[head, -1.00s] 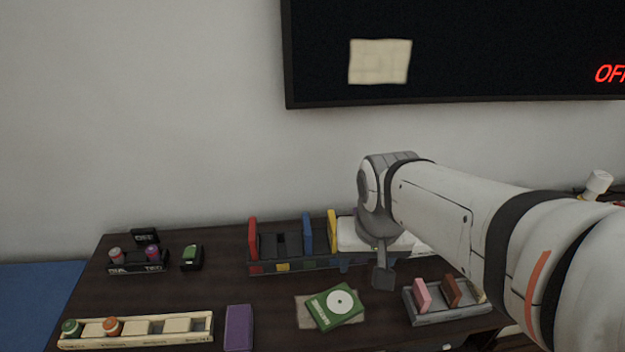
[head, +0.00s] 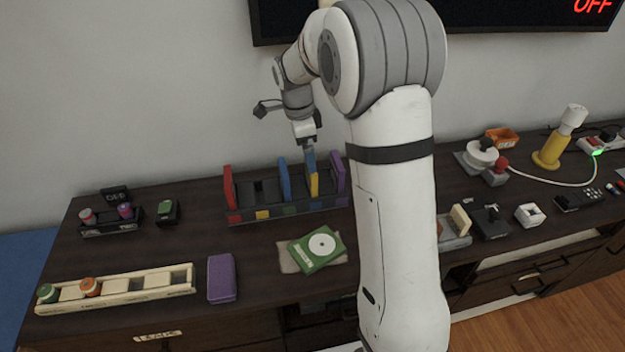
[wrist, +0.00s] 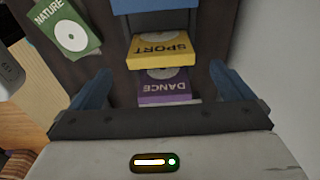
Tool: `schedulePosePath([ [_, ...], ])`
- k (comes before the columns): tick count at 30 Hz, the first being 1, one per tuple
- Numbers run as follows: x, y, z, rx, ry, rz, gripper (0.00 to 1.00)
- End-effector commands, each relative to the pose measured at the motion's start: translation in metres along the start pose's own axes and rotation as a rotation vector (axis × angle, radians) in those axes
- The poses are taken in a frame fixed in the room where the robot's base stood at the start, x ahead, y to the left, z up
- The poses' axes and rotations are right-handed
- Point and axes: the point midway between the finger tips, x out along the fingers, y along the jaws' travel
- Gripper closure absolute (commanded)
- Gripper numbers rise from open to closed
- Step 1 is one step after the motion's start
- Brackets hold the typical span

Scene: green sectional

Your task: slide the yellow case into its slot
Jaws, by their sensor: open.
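The yellow case (head: 314,184) stands upright in the dark rack (head: 290,207), between the blue case (head: 285,178) and the purple case (head: 338,172). It stands away from the rack's yellow front mark (head: 262,214), which is further left below an empty space. My gripper (head: 309,156) is open and points down, at the top of the yellow case. In the wrist view, the yellow case (wrist: 162,50), lettered SPORT, shows ahead of the open fingers (wrist: 163,90), with the purple DANCE case (wrist: 165,88) nearer. I cannot tell whether the fingers touch the yellow case.
A red case (head: 229,187) stands at the rack's left end. A green case (head: 316,249) lies on a mat in front. A purple box (head: 221,278) and a cream tray (head: 120,290) are front left. My arm hides part of the table right of the rack.

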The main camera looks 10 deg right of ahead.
Motion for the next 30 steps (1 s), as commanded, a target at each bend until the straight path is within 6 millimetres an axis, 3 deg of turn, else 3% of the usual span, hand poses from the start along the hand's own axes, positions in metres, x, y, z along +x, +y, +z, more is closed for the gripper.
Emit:
schedulePosePath([
  [12,0.056,0.0,-0.005,-0.004,0.001,0.002,0.0],
  [22,0.063,-0.001,-0.004,-0.005,0.0,-0.001,0.0],
  [30,0.063,-0.001,-0.004,-0.006,0.0,-0.001,0.21],
])
